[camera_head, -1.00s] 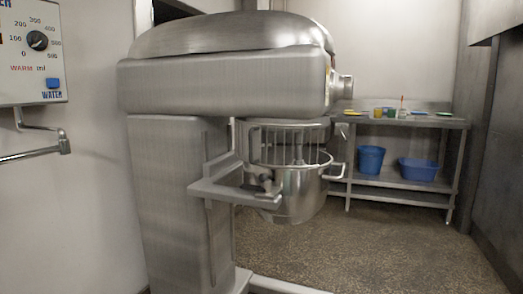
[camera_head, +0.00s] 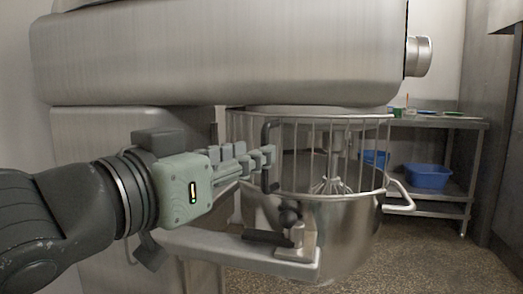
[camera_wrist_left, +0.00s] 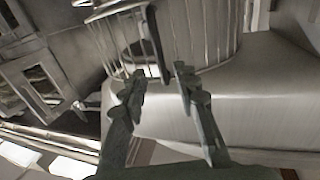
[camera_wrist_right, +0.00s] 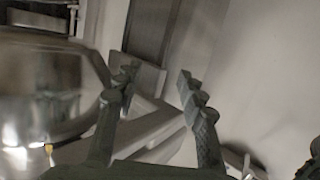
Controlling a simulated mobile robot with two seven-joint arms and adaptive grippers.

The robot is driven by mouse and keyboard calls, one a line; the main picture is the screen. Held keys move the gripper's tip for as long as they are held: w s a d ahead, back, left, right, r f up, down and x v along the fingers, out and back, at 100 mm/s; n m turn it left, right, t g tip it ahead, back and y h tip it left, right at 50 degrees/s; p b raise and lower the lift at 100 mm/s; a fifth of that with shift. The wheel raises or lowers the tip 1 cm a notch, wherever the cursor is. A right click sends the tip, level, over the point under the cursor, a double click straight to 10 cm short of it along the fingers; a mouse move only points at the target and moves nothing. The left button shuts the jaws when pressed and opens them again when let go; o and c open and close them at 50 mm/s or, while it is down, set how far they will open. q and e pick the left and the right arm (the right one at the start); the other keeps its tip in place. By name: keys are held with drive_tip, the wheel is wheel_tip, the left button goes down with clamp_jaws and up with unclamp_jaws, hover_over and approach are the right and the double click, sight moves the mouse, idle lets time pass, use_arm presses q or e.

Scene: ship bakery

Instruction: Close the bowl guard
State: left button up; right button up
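The bowl guard (camera_head: 312,140) is a wire cage above the steel mixer bowl (camera_head: 345,225). A whisk shows through its wires. I cannot tell how far round the guard is turned. Its dark upright handle (camera_head: 266,132) is on the near left side; it also shows in the left wrist view (camera_wrist_left: 153,35). My left gripper (camera_head: 268,157) is at this handle. In the left wrist view its fingers (camera_wrist_left: 161,80) are apart, with the handle's end between or just beyond the tips; contact is unclear. My right gripper (camera_wrist_right: 158,78) is open and empty, beside a rounded shiny metal surface.
The mixer head (camera_head: 220,60) overhangs the guard. A bowl support arm with a clamp (camera_head: 297,240) sticks out below my left gripper. A bowl handle (camera_head: 400,197) juts right. A steel table (camera_head: 440,122) with a blue tub (camera_head: 427,176) stands behind; the floor at right is clear.

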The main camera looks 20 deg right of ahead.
sight(265, 184)
use_arm(q)
drive_tip(key=shift+x, duration=2.65)
use_arm(e)
drive_tip(key=shift+w+a+r+t+y, duration=0.15)
drive_tip(key=shift+a+r+t, duration=0.1)
drive_tip(key=shift+r, duration=0.15)
drive_tip(key=shift+s+a+r+t+y, duration=0.15)
drive_tip(key=shift+a+r+t, duration=0.1)
drive_tip(key=shift+r, duration=0.15)
use_arm(q)
drive_tip(key=shift+a, duration=0.1)
use_arm(e)
drive_tip(key=shift+w, duration=0.1)
use_arm(q)
clamp_jaws()
